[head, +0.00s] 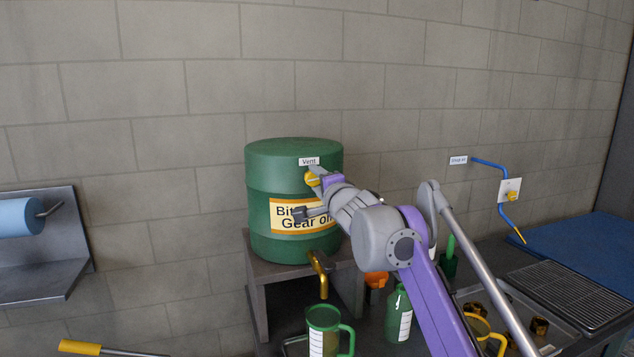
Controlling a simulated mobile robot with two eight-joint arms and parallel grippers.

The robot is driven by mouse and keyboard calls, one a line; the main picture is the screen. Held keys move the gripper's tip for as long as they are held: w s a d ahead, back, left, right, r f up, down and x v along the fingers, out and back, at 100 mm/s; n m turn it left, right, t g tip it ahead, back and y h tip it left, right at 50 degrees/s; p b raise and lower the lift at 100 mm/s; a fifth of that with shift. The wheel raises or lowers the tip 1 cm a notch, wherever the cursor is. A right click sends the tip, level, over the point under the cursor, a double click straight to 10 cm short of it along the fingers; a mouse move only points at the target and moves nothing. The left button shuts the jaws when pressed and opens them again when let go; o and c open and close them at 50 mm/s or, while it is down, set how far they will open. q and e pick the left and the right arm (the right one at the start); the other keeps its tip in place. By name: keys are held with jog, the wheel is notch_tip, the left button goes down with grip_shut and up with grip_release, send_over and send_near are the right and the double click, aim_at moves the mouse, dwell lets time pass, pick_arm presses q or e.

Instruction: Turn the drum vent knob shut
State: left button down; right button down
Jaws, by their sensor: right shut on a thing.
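The green drum (292,155) stands on a grey stand and carries a yellow label for gear oil. A small white "Vent" label (309,162) is on its upper side. The yellow vent knob (312,178) sits just below that label, partly hidden by my gripper. My right gripper (315,181) is at the drum's front, shut on the knob; its fingers cover much of it, so the knob's angle is hard to tell. My left gripper is not in view.
A brass spout (318,270) sticks out below the drum, above a green jug (324,330). A green bottle (398,315) and orange funnel (376,280) stand close by. A tray with brass parts (540,325) is at right. A blue shop-air line (506,180) hangs on the wall.

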jog(key=shift+m, duration=0.7)
jog(key=shift+c, duration=2)
grip_release()
jog(key=shift+s+d+f+b, duration=0.2)
jog(key=shift+s+b, duration=0.15)
jog(key=shift+s, duration=0.2)
jog(key=b+v, duration=0.2)
jog(key=v, duration=0.7)
jog(key=shift+s+r, duration=0.2)
jog(key=shift+s, duration=0.1)
